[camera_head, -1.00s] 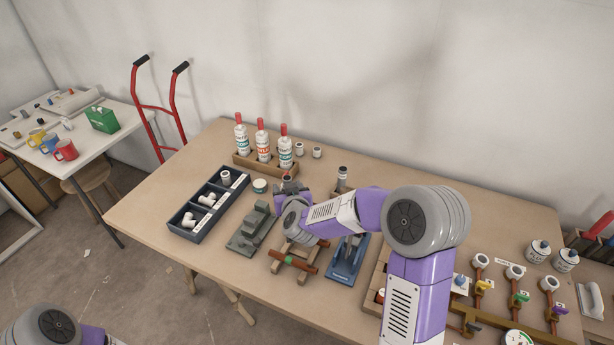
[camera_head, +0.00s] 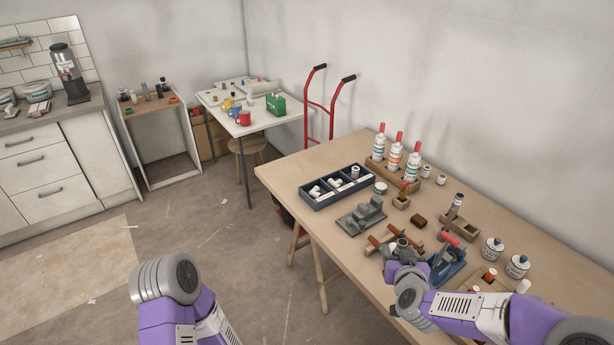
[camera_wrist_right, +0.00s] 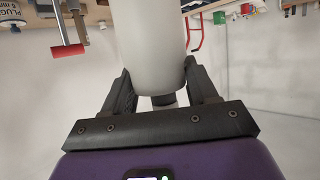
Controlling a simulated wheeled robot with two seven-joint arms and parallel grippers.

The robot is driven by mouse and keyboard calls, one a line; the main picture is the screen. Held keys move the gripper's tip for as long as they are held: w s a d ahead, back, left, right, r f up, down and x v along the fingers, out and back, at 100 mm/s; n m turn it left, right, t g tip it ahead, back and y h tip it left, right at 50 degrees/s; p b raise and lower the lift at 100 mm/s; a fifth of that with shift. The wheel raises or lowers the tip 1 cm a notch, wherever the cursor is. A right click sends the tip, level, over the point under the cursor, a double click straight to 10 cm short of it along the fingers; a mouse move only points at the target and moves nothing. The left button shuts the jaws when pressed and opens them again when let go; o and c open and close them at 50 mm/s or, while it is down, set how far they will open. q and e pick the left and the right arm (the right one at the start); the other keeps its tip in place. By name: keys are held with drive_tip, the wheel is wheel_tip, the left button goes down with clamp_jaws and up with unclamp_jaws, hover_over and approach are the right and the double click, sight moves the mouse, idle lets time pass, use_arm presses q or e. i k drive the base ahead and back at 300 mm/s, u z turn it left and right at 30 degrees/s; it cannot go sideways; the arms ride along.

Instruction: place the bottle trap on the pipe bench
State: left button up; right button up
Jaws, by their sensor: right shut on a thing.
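My right gripper (camera_wrist_right: 157,80) is shut on a smooth pale grey cylinder, which I take to be the bottle trap (camera_wrist_right: 150,35). In the right wrist view the fingers clasp its sides and a narrower dark end shows between them. In the head view my right gripper (camera_head: 402,258) is over the near edge of the wooden workbench (camera_head: 300,207), and the held piece is not clear there. This bench carries pipe parts and seems to be the pipe bench. My left arm is at the bottom left, its gripper out of frame.
On the bench are a blue compartment tray (camera_head: 338,187) of white fittings, a grey vise-like tool (camera_head: 362,217), a blue tool (camera_head: 447,262) and red-capped bottles (camera_head: 396,155). A white table (camera_head: 250,124) with mugs, a red hand truck (camera_head: 322,110) and an open cabinet (camera_head: 160,140) stand beyond.

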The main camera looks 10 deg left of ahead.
sight(301, 169)
drive_tip(key=u, duration=0.55)
drive_tip(key=i, duration=0.45)
drive_tip(key=u, duration=0.9)
drive_tip(key=i, duration=0.9)
drive_tip(key=z, duration=0.6)
drive_tip(key=i, duration=0.8)
drive_tip(key=z, duration=0.75)
